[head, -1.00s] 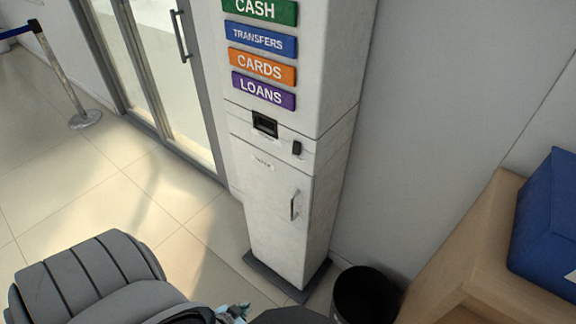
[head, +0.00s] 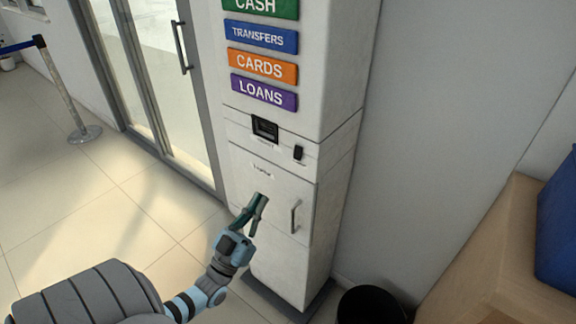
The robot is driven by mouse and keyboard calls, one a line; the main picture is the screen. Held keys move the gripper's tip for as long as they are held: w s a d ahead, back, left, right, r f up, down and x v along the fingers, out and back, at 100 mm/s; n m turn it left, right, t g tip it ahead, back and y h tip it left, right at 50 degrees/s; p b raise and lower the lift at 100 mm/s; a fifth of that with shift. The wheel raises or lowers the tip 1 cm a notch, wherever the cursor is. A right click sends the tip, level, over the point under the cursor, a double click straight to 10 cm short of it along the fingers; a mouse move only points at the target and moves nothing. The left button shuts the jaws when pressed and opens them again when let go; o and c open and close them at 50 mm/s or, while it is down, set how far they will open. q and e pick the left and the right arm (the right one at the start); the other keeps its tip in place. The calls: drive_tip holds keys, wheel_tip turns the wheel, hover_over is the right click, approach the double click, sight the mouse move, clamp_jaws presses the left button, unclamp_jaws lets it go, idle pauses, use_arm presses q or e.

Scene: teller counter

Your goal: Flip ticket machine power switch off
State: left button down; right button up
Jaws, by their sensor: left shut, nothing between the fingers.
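The ticket machine (head: 275,170) is a tall white cabinet with colored buttons labeled CASH, TRANSFERS, CARDS and LOANS. A small black power switch (head: 298,153) sits on its front, right of the dark ticket slot (head: 265,128). Which way the switch is set is too small to tell. My left gripper (head: 259,199) is shut and empty. It is in front of the lower cabinet door, below and left of the switch, and appears apart from it. My right gripper is not in view.
The lower door has a metal handle (head: 295,216) just right of my gripper. A black bin (head: 371,306) stands at the machine's right foot. A wooden counter (head: 480,250) with a blue box (head: 558,225) is at right. Glass doors (head: 165,80) and a barrier post (head: 65,95) are at left.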

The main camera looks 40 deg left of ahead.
use_arm(q)
drive_tip(key=p, duration=0.1)
approach(299, 147)
wheel_tip(299, 147, up, 4)
drive_tip(key=shift+w+f+b, duration=0.35)
drive_tip(key=shift+w, duration=0.6)
drive_tip(key=shift+w+f+b, duration=0.3)
drive_tip(key=shift+w+b, duration=0.05)
drive_tip(key=shift+w, duration=0.6)
